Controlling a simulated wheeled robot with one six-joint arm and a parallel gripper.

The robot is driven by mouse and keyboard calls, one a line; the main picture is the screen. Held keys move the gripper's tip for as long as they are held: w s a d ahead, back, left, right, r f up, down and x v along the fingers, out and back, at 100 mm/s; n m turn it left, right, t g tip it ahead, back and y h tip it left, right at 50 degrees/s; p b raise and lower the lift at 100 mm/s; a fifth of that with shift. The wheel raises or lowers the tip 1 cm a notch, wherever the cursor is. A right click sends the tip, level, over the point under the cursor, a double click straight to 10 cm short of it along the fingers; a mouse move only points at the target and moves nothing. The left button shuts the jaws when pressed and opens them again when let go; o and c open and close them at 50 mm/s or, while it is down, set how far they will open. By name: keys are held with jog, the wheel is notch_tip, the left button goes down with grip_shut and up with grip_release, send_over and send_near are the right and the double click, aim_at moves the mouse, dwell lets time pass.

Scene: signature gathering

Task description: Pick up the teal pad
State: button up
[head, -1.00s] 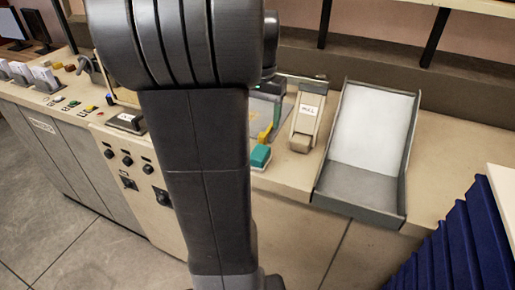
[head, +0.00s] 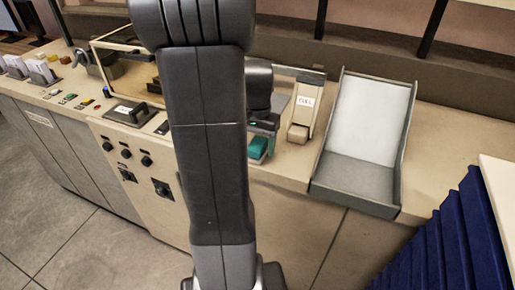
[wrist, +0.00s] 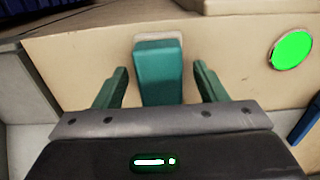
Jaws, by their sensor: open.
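The teal pad (head: 258,147) sits on the beige counter near its front edge, just right of my arm in the head view. In the wrist view the teal pad (wrist: 158,72) is a block with a pale far end, standing between my two green fingers. My gripper (wrist: 158,85) is open, with a finger on each side of the pad and a visible gap on both sides. In the head view my gripper (head: 264,124) is right above the pad and partly hidden by my arm. Whether it touches the pad cannot be told.
Right of the pad stands a beige lever marked "PULL" (head: 303,112), then a grey-sided tray (head: 350,180) on the counter (head: 430,150). A control box (head: 132,113) is at the left. A round green disc (wrist: 292,50) shows in the wrist view. Blue pleated material (head: 440,240) is at lower right.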

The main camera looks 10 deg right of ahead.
aim_at(257, 143)
jog(key=c, duration=1)
jog(key=shift+o, duration=0.2)
notch_tip(257, 143, up, 10)
jog(key=shift+r+b, duration=0.1)
jog(key=shift+b, duration=0.25)
jog(key=o, duration=0.4)
jog(key=shift+c, duration=1.4)
jog(key=shift+w, duration=0.1)
